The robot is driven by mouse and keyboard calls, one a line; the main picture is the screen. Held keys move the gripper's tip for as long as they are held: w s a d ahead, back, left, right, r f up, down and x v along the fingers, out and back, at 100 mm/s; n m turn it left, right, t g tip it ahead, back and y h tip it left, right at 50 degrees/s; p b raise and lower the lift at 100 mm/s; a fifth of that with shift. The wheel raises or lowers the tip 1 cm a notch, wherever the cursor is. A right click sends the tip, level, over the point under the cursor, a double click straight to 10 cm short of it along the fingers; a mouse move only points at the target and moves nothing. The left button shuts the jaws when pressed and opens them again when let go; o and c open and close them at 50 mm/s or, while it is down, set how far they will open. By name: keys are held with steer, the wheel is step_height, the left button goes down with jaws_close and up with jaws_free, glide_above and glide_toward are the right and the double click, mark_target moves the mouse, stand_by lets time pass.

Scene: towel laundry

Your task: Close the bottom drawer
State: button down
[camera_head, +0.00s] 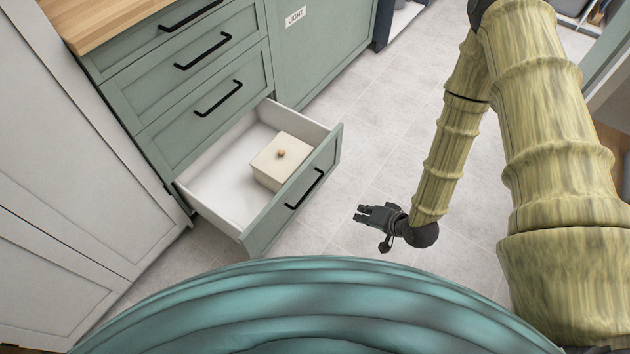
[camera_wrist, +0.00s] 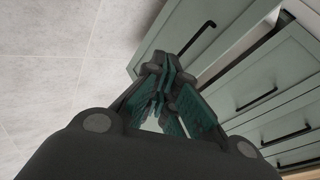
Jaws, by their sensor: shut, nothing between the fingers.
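The bottom drawer (camera_head: 222,187) of the green cabinet is pulled out, its white inside showing. Its green front has a black bar handle (camera_head: 304,188).
Closed drawers (camera_head: 190,115) with black handles are stacked above, under a wooden countertop (camera_head: 100,20). A green panel labelled "LIGHT" (camera_head: 325,50) stands to the right. White cabinet doors (camera_head: 65,150) are at left. The tiled floor (camera_head: 385,130) beside the drawer is clear.

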steer(key=w+a+f+m+t+y+b, duration=0.25)
steer(key=w+f+y+b, duration=0.3)
steer(key=w+b, duration=0.6)
steer(key=t+y+b, duration=0.1)
steer(key=y+b, duration=0.2)
steer(key=b, duration=0.9)
glide_toward(308, 167)
steer(key=x, duration=0.6)
steer(key=shift+d+f, duration=0.1)
steer(key=shift+f, duration=0.15)
steer(key=shift+w+a+r, duration=0.1)
steer(key=shift+w+a, duration=0.25)
steer(key=shift+a, duration=0.15)
